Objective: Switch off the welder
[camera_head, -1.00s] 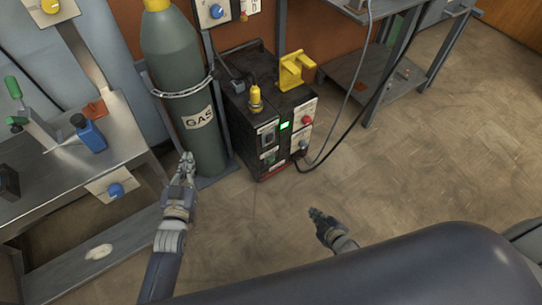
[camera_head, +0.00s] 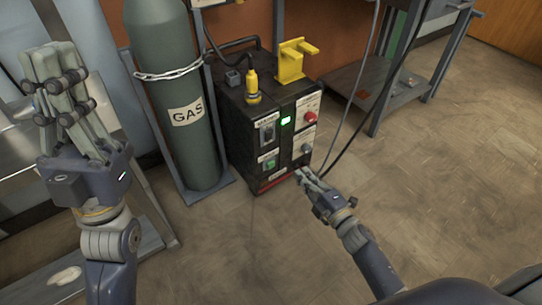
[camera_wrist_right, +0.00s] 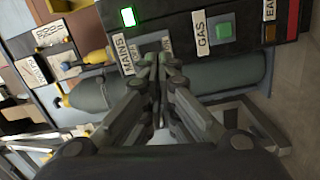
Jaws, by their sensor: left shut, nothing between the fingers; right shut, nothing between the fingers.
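The welder (camera_head: 240,135) is a black box on the floor with a green lit display (camera_head: 285,121), which also shows in the right wrist view (camera_wrist_right: 128,17). Its front has a dark mains switch (camera_head: 267,133), a green gas button (camera_head: 270,164) and a red knob (camera_head: 310,117). My right gripper (camera_head: 303,174) is shut and empty near the welder's lower front right corner. In the right wrist view its fingertips (camera_wrist_right: 160,60) overlap the lower part of the mains switch (camera_wrist_right: 152,45); contact cannot be told. My left gripper (camera_head: 52,62) is shut and empty, raised at the left.
A green gas cylinder (camera_head: 172,70), chained upright, stands left of the welder. A yellow bracket (camera_head: 292,62) and yellow connector (camera_head: 253,85) sit on top. Cables hang to the welder's right. A metal shelf (camera_head: 370,85) stands behind; the floor at right is open.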

